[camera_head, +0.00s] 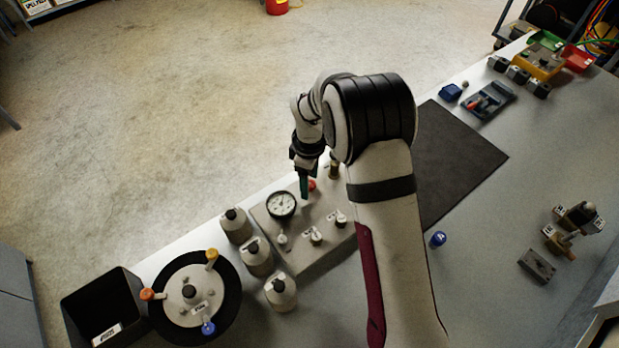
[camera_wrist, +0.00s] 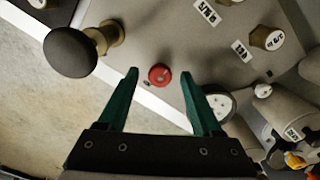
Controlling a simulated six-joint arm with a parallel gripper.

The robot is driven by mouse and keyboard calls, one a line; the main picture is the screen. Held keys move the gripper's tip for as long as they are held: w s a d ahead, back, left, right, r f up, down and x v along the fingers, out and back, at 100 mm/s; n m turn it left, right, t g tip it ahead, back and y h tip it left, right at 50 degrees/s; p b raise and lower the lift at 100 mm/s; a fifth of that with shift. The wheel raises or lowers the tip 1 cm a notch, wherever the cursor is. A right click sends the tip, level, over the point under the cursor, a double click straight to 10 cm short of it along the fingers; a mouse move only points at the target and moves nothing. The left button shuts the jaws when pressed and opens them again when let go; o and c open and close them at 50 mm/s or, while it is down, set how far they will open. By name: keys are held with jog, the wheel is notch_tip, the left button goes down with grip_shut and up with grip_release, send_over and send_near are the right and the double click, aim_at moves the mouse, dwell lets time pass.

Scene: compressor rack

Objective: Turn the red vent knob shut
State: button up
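The red vent knob (camera_wrist: 159,75) is small and round and sits on the grey panel box (camera_head: 287,249). In the wrist view it lies between and just beyond the green fingertips, with clear gaps on both sides. In the head view a bit of the red knob (camera_head: 312,184) shows beside the fingers. My gripper (camera_wrist: 161,85) is open and empty; in the head view it (camera_head: 304,195) points down over the far side of the box. Whether the fingertips are level with the knob is hard to tell.
A dark round knob on a brass stem (camera_wrist: 72,51) stands close left of the fingers in the wrist view. A pressure gauge (camera_head: 281,205) and labelled valve knobs (camera_head: 316,237) are on the box. Several grey bottles (camera_head: 257,256) stand beside it. A dark mat (camera_head: 455,160) lies right.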

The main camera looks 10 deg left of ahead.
grip_shut()
jog(key=shift+m, duration=0.3)
jog(key=m, duration=1.1)
jog(key=shift+m, duration=0.3)
jog(key=m, duration=0.6)
jog(key=shift+d, duration=0.1)
jog(key=m, duration=0.5)
jog(key=shift+m, duration=0.5)
